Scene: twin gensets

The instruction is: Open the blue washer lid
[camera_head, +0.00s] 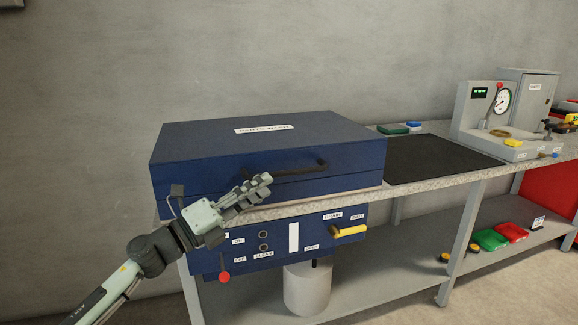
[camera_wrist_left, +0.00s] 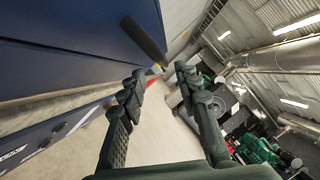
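The blue washer (camera_head: 225,160) is a box on the bench with a label on its top, and its lid (camera_head: 310,128) is down. A black bar handle (camera_head: 300,170) runs along the lid's front. My left gripper (camera_head: 266,182) is in front of the washer, its fingertips near the handle's left end. In the left wrist view my gripper (camera_wrist_left: 158,78) has its fingers apart with nothing between them. There the handle (camera_wrist_left: 144,38) stands out from the blue front, above and left of the fingertips, apart from them. My right gripper is not in view.
A blue control panel (camera_head: 275,243) with a red knob (camera_head: 224,277) and a yellow lever (camera_head: 349,231) hangs below the bench edge. A black mat (camera_head: 440,158) lies to the right. A gauge stand (camera_head: 485,115) is further right.

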